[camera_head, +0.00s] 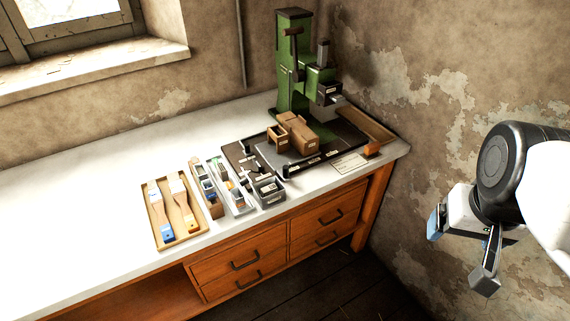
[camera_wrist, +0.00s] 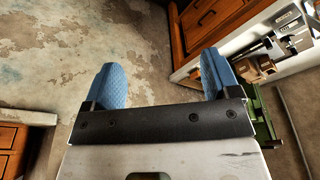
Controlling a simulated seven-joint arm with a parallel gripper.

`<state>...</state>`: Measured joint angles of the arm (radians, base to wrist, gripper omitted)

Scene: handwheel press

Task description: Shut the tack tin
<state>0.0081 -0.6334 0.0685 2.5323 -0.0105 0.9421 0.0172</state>
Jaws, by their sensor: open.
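A small grey metal box (camera_head: 268,190), which looks like the tack tin, stands near the front edge of the white-topped bench (camera_head: 95,205), left of the press. It is too small to tell how its lid stands. My gripper (camera_head: 460,255) is at the right, out past the bench end and well apart from the box. Its blue-padded fingers are spread and empty. In the wrist view my gripper (camera_wrist: 161,80) has bare wall or floor between its fingers.
A green handwheel press (camera_head: 293,65) stands at the back right, with a brown wooden block (camera_head: 298,134) before it. A wooden tray (camera_head: 160,230) with brushes and several small containers lie left of the box. Drawers (camera_head: 238,262) are below. The bench's left part is clear.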

